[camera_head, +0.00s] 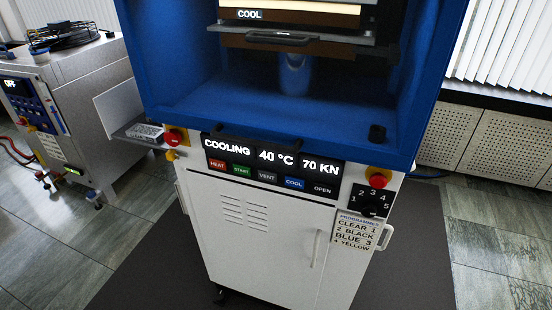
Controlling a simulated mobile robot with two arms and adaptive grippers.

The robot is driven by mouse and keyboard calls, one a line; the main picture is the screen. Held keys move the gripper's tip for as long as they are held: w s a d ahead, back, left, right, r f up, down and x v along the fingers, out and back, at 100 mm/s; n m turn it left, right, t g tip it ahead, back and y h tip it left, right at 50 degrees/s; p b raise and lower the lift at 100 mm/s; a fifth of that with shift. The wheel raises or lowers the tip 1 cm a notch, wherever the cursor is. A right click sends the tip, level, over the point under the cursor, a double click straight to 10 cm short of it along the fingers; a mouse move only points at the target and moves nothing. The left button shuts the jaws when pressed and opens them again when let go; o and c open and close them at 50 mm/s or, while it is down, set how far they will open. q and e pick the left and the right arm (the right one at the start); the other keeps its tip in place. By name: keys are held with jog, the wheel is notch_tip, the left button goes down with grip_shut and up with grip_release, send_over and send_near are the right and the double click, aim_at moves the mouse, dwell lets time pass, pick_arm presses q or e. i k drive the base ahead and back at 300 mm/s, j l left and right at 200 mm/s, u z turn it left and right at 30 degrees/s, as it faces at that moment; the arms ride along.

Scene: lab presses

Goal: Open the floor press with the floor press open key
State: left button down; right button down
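The floor press (262,236) stands in front of me, with a white cabinet below and a blue frame (290,118) above. Its panel shows COOLING, 40 °C and 70 KN. The open key (323,189) is the dark key marked OPEN at the right end of the key row, beside the blue COOL key (294,184). Inside the blue frame, a platen with a handle (282,38) sits under a plate labelled COOL, above a cylinder (294,75). Neither of my grippers is in view.
Red emergency buttons sit at the panel's left (173,137) and right (377,180). A programme dial (370,200) is below the right one. A grey side shelf (138,131) juts out left. Another machine (75,100) marked OFF stands at left. Floor (500,240) at right is clear.

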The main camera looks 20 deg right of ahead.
aim_at(320, 188)
jog(key=k+l, duration=0.25)
jog(key=k, duration=0.25)
jog(key=k+l+z, duration=0.15)
jog(key=k, duration=0.35)
jog(key=l, duration=0.1)
